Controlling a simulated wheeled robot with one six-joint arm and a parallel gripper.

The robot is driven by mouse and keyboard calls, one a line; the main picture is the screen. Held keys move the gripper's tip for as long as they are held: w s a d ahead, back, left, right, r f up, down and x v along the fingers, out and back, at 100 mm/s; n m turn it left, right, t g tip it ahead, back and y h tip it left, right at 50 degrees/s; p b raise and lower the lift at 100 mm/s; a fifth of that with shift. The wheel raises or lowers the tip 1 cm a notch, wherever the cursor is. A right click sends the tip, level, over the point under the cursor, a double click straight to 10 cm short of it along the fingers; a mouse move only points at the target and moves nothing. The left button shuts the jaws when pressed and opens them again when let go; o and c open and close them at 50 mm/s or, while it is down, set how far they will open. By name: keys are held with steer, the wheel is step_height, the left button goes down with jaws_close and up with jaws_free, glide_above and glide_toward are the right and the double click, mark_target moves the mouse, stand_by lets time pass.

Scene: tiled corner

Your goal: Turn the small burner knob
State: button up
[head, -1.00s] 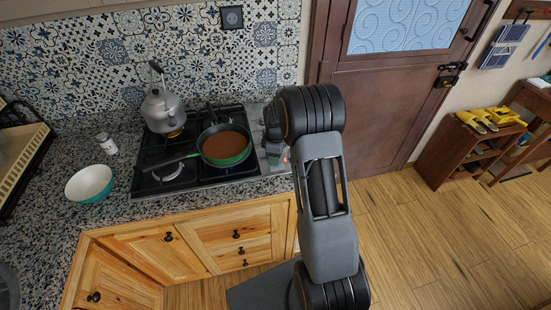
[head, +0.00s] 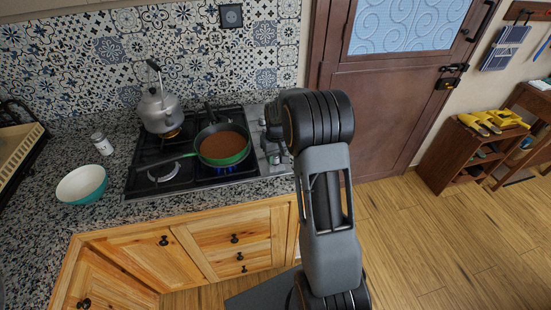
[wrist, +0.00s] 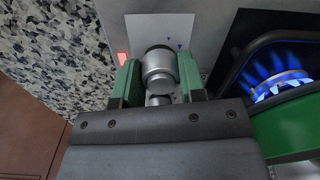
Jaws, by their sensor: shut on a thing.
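In the wrist view, a round silver burner knob (wrist: 159,68) stands on the stove's metal panel (wrist: 205,22). My gripper (wrist: 160,76) is shut on it, one green-padded finger on each side. Part of another silver knob (wrist: 158,99) shows behind it, close to the gripper body. A blue flame (wrist: 283,85) burns at the right, beside the green pan (wrist: 295,125). In the head view, my arm hides the held knob and most of the gripper; the pan (head: 222,146) sits on the stove (head: 140,183) with a blue glow under its front edge.
A kettle (head: 160,112) stands on the back left burner. A bowl (head: 81,184) and a small shaker (head: 102,144) are on the counter left of the stove. A brown door (head: 380,115) is behind my arm. The floor (head: 440,240) at right is clear.

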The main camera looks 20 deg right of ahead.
mark_target(276, 156)
steer(key=m+b, duration=0.1)
steer(key=m, duration=0.3)
steer(key=shift+m, duration=0.3)
steer(key=m, duration=0.4)
steer(key=shift+m, duration=0.3)
steer(key=m+b, duration=0.1)
steer(key=m, duration=0.3)
steer(key=shift+r+m, duration=0.1)
steer(key=shift+m, duration=2.2)
steer(key=o, duration=0.9)
steer(key=r, duration=1.3)
steer(key=shift+s+r+b, duration=0.25)
steer(key=shift+r+b, duration=0.1)
steer(key=shift+b, duration=0.05)
